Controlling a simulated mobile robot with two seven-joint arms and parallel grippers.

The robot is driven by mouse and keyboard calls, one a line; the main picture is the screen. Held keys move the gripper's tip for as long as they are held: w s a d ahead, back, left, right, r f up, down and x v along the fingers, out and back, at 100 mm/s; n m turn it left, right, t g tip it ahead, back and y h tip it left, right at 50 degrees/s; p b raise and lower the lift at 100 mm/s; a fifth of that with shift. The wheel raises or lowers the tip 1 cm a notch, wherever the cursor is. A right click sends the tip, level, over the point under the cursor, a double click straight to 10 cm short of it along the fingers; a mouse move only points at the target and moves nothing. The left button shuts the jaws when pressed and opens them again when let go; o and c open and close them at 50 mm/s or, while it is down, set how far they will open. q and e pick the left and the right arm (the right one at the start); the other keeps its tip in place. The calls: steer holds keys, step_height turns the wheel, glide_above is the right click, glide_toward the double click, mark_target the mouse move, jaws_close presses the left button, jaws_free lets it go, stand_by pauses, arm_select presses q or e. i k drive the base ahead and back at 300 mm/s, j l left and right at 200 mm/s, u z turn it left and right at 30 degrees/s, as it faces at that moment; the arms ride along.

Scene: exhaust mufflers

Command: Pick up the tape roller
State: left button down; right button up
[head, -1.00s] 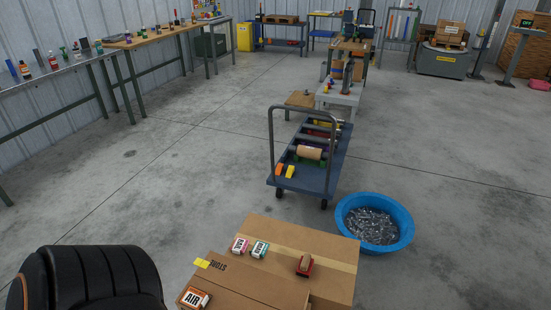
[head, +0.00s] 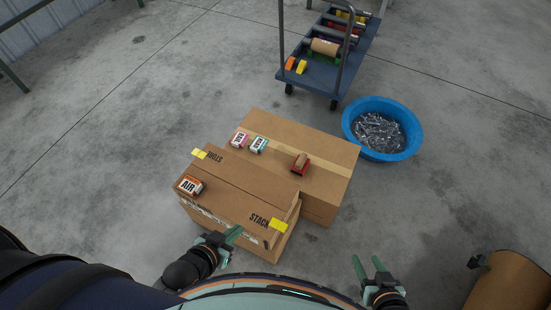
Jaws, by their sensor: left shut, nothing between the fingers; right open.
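The tape roller (head: 301,163), red with a brown roll, sits on top of the rear cardboard box (head: 325,183), right of its middle. My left gripper (head: 234,236) is shut and empty, low in front of the near cardboard box, apart from the tape roller. My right gripper (head: 367,262) is open and empty, to the right of the boxes and nearer to me than the tape roller. Neither gripper touches the roller.
Small labelled boxes, red-white (head: 240,140) and green-white (head: 259,144), lie left of the roller. An orange AIR box (head: 190,185) is on the near box (head: 225,195). A blue tub (head: 345,125) of metal parts and a blue cart (head: 322,82) stand behind.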

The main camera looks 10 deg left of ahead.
mark_target(302, 163)
steer(key=i+l+u, duration=0.1)
steer(key=u, duration=0.3)
steer(key=i+l+u, duration=0.1)
steer(key=l+u, duration=0.15)
steer(key=u, duration=0.15)
steer(key=l+u, duration=0.2)
steer(key=u, duration=0.15)
steer(key=i+l+u, duration=0.15)
steer(key=l+u, duration=0.25)
steer(key=l, duration=0.2)
steer(key=l+u, duration=0.4)
steer(key=l, duration=0.2)
